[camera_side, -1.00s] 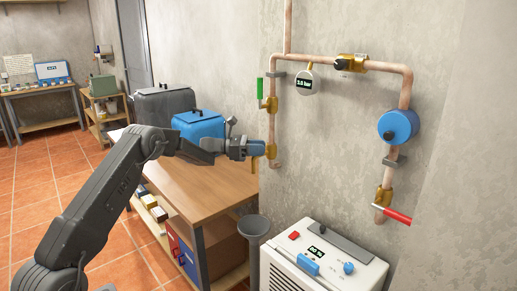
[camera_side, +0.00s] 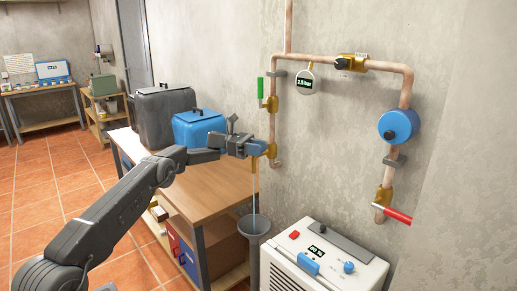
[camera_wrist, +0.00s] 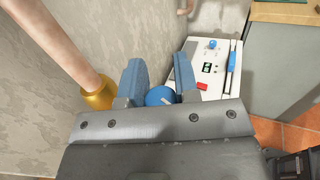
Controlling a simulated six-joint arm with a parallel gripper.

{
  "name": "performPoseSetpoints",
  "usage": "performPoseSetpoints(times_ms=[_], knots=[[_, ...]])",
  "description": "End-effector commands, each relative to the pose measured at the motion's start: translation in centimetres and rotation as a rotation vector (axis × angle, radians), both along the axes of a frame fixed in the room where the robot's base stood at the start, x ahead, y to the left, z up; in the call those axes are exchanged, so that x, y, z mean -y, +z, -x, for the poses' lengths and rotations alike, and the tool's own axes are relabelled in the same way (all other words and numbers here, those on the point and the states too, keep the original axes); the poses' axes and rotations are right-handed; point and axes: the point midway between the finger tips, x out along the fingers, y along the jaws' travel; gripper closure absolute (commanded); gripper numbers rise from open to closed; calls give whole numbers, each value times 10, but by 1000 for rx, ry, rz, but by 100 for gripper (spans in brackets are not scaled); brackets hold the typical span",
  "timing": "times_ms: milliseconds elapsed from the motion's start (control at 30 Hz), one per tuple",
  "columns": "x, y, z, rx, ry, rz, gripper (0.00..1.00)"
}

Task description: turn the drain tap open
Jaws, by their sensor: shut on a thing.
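The drain tap is a brass fitting (camera_side: 271,151) low on the left copper pipe; its brass body (camera_wrist: 98,94) also shows in the wrist view. My gripper (camera_side: 257,147) reaches it from the left. In the wrist view, my gripper (camera_wrist: 158,88) has its blue fingers shut on the tap's round blue knob (camera_wrist: 160,96), which shows between them. A thin stream of water (camera_side: 254,192) falls from the tap's spout into the grey funnel (camera_side: 254,224) of a standpipe below. The fingers hide part of the knob in both views.
A round gauge (camera_side: 306,81) reads 2.5 bar. A green-handled valve (camera_side: 261,89) sits above the tap, and a red-handled valve (camera_side: 396,214) is at right. A white unit (camera_side: 322,262) stands below. A wooden bench (camera_side: 200,180) with cases is behind my arm.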

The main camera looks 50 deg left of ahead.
Motion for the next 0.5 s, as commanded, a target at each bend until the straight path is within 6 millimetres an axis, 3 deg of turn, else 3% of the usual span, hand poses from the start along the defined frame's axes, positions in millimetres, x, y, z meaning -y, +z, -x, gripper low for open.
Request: performPoseSetpoints(times_ms=[467,500], knots=[[0,2,0,3,-19,-8,95],[0,2,0,3,-19,-8,69]])
